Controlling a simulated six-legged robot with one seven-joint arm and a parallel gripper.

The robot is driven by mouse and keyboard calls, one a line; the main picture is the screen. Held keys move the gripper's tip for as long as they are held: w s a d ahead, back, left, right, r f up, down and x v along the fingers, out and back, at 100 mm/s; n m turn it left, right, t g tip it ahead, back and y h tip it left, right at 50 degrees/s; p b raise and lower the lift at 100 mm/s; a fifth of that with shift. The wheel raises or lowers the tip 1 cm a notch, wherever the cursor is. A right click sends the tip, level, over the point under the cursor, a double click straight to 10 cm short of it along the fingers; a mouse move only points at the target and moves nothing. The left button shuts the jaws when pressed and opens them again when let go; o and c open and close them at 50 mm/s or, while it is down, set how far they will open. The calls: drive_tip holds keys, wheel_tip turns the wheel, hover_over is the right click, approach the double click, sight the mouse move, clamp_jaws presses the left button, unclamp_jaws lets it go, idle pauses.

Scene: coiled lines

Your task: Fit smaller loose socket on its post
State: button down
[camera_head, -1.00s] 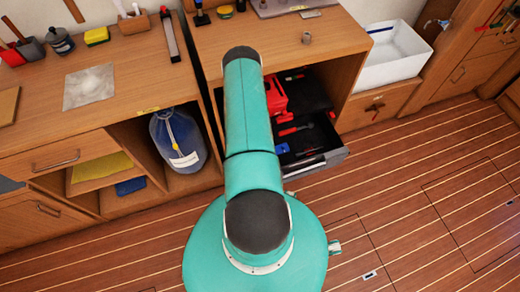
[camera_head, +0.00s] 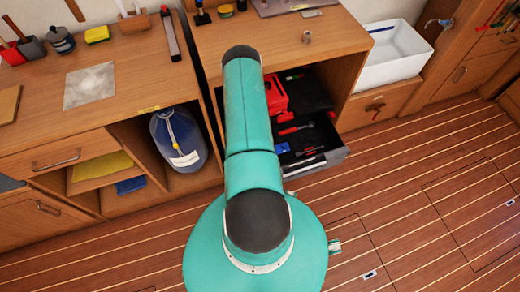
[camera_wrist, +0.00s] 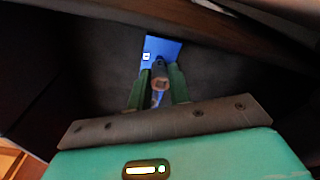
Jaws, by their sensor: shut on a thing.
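My gripper (camera_wrist: 160,88) shows in the wrist view, its two green fingers shut on a small grey metal socket (camera_wrist: 160,83). The socket's open round end faces the camera. A blue piece (camera_wrist: 158,54) with a small white mark lies just beyond the fingertips. Whether the socket touches it, or a post, I cannot tell. In the head view my arm hides the gripper. Another small grey cylinder, perhaps a socket, stands on the right countertop (camera_head: 307,37). A blue piece (camera_head: 283,148) also lies in the open drawer.
Dark walls surround my gripper closely in the wrist view. A white basin (camera_head: 395,55) stands to the right. The plank floor is clear.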

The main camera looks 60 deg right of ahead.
drive_tip(key=shift+f, duration=0.5)
drive_tip(key=shift+f, duration=0.3)
drive_tip(key=shift+f, duration=0.15)
drive_tip(key=c, duration=0.9)
unclamp_jaws()
drive_tip(key=shift+r, duration=2.5)
drive_tip(key=shift+r, duration=0.1)
